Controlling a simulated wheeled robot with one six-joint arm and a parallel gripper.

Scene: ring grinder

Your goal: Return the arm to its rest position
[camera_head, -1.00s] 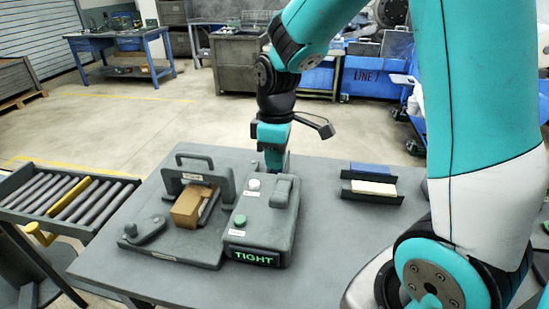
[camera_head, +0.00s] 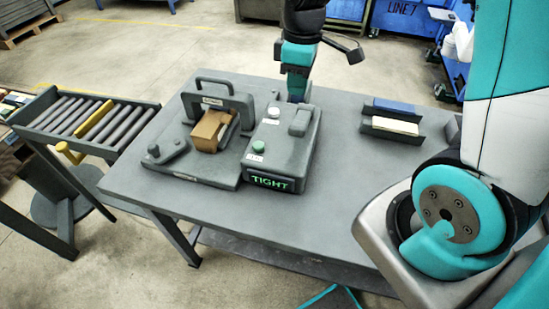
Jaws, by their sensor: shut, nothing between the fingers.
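My gripper (camera_head: 297,95) points down at the back of the control box, near its lever end. The box partly hides the fingertips, so I cannot tell whether they touch it; the gripper is shut and empty. The grey control box (camera_head: 278,158) has a lever, a white button, a green button and a lit display (camera_head: 272,182) reading "TIGHT". To its left, the grey fixture (camera_head: 190,172) with an arched handle holds a tan block (camera_head: 208,130). My arm rises above the gripper, with its large teal joint at the right.
The grey table (camera_head: 330,205) has free room in front of and right of the box. A small rack (camera_head: 392,122) with blue and cream pads stands at the back right. A roller conveyor (camera_head: 88,120) with a yellow roller adjoins at left. Blue bins (camera_head: 405,17) stand behind.

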